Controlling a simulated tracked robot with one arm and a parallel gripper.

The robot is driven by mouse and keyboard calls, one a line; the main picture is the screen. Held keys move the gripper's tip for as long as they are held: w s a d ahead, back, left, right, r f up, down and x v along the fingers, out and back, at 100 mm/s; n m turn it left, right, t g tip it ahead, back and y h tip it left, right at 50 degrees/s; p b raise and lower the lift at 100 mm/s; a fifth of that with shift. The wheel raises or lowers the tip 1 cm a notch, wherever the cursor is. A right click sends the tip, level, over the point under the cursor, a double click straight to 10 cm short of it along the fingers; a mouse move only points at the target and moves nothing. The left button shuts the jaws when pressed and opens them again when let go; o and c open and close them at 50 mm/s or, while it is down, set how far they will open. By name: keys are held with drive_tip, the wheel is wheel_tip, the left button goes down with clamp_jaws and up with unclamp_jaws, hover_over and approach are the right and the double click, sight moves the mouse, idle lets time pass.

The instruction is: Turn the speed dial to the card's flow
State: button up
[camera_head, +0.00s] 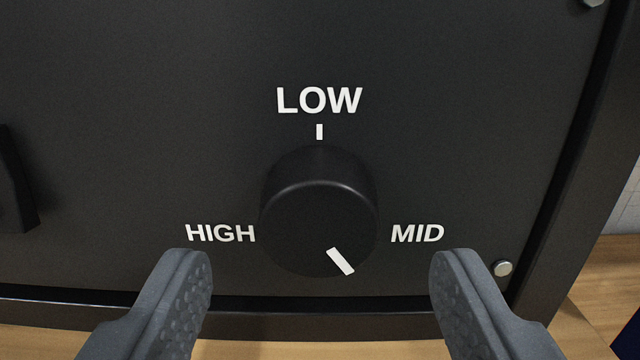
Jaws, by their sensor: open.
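The speed dial (318,205) is a round black knob on a black panel, in the middle of the view. Its white pointer mark (341,261) points down and to the right, below the MID label (417,233). The LOW label (319,101) with a white tick is above the dial, and the HIGH label (220,233) is to its left. My gripper (318,265) is open, with one finger on each side of the dial's lower part in the picture. Neither finger appears to touch it. No flow card is in view.
A black handle-like part (15,185) sticks out at the panel's left edge. Bolts (503,268) sit near the panel's right side. A wooden surface (612,275) shows beyond the frame at right and below. The panel around the dial is clear.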

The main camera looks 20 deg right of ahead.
sight(319, 215)
drive_tip(key=shift+x, duration=1.25)
drive_tip(key=c, duration=1)
drive_tip(key=shift+n+p, duration=0.6)
drive_tip(key=shift+p, duration=0.3)
drive_tip(key=o, duration=1)
drive_tip(key=shift+s, duration=0.1)
